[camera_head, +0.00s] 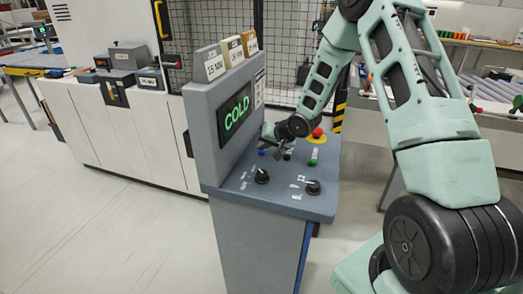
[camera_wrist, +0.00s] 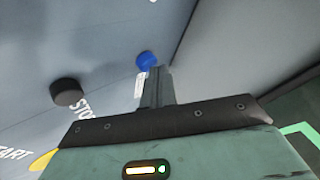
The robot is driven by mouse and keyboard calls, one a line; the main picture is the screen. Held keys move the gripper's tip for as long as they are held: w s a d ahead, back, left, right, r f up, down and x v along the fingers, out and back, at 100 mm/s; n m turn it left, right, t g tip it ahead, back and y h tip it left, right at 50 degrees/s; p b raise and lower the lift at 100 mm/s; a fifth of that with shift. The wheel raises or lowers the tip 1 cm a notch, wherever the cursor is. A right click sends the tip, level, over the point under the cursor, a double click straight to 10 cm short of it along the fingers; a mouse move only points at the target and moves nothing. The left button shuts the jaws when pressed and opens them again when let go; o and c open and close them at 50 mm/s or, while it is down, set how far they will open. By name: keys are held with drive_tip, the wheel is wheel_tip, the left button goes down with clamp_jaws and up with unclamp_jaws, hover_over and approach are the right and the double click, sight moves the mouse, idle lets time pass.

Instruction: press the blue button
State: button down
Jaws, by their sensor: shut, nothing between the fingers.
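The blue button (camera_head: 262,152) sits on the sloped top of the grey control console (camera_head: 235,190), near the foot of its upright screen panel. In the wrist view the blue button (camera_wrist: 146,60) shows as a round cap just beyond the fingertips, slightly to their left, its lower edge close to them. My gripper (camera_head: 279,153) is shut and empty, over the console just right of the blue button. Its closed fingers (camera_wrist: 157,73) point toward the button in the wrist view. I cannot tell whether they touch it.
A black button (camera_wrist: 66,92) by a STOP label lies to the left in the wrist view. The screen (camera_head: 235,113) reads COLD.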

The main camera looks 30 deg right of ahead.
drive_tip(key=shift+r+p, duration=0.4)
drive_tip(key=shift+r, duration=0.15)
drive_tip(key=shift+r, duration=0.15)
wheel_tip(320, 180, up, 5)
drive_tip(key=p, duration=0.4)
drive_tip(key=shift+p, duration=0.4)
idle(0.3)
